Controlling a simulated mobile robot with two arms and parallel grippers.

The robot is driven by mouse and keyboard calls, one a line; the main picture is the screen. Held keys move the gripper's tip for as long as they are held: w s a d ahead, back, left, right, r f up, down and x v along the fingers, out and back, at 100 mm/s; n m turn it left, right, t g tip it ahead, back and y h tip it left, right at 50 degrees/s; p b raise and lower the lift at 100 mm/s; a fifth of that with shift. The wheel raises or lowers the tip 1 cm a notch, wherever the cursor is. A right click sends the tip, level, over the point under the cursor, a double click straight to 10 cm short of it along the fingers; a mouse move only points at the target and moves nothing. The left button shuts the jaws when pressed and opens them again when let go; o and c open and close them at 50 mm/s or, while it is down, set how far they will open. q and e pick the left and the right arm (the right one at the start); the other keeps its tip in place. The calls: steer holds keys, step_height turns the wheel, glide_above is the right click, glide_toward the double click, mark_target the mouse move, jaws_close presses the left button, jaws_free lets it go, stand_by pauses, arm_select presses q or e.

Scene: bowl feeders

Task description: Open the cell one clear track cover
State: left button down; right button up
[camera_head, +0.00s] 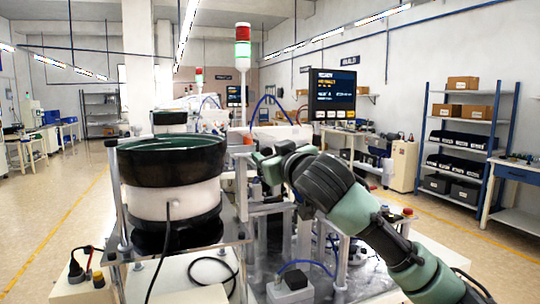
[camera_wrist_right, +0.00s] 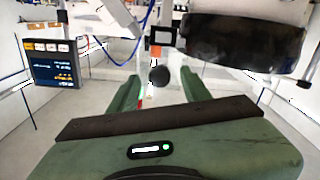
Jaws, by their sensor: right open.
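My right arm reaches in from the right in the head view, with its green gripper (camera_head: 264,168) just right of the bowl feeder (camera_head: 170,205). In the right wrist view, the two green fingers (camera_wrist_right: 160,92) stand apart. A dark round knob (camera_wrist_right: 159,75) shows in the gap between them, seemingly just beyond the tips; I cannot tell whether it touches. No clear cover can be made out; the arm hides much of the track area in the head view. My left gripper is not in view.
The black bowl also shows in the right wrist view (camera_wrist_right: 245,42). A monitor (camera_head: 332,92) and a red-green signal tower (camera_head: 243,65) stand behind the cell. Shelves with boxes (camera_head: 463,138) are at the right. The floor at the left is open.

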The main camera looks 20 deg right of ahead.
steer(key=s+b, duration=0.1)
steer(key=s, duration=0.6)
steer(key=shift+d, duration=0.15)
steer(key=shift+s, duration=0.1)
